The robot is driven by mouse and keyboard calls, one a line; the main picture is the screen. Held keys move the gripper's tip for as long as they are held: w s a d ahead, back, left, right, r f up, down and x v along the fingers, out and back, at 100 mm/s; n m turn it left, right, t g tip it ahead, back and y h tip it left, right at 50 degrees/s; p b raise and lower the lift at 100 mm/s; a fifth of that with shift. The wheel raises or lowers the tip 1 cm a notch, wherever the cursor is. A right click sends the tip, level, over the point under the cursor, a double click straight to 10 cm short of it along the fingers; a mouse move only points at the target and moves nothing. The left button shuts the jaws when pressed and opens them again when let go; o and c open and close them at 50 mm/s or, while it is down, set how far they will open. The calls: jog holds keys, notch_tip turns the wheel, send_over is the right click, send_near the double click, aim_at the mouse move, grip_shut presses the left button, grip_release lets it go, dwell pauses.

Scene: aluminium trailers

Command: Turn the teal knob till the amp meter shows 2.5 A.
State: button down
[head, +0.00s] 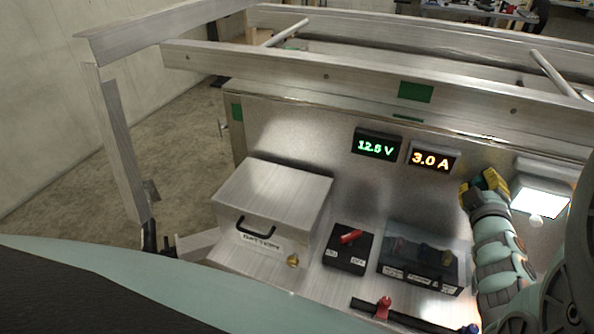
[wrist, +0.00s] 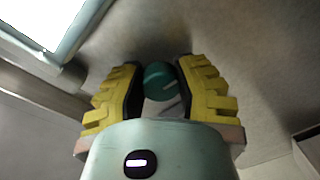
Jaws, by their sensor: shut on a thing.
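The teal knob (wrist: 160,78) shows in the wrist view between the yellow finger pads of my gripper (wrist: 156,82), with a pale pointer line on its face. My gripper is shut on it. In the head view my gripper (head: 484,186) is at the metal panel, right of the amp meter, and hides the knob. The amp meter (head: 432,158) reads 3.0 A in orange digits.
A volt meter (head: 377,144) reads 12.6 V in green. A lit lamp (head: 541,200) sits close right of my gripper. Below are a metal box (head: 272,203), a red-handled switch (head: 349,238) and a dark clear-covered box (head: 422,262). Frame rails (head: 330,78) cross above.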

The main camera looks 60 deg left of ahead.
jog(key=shift+f, duration=0.1)
dwell(0.3)
jog(key=c, duration=0.9)
grip_release()
jog(key=shift+o, duration=0.2)
jog(key=v, duration=1.2)
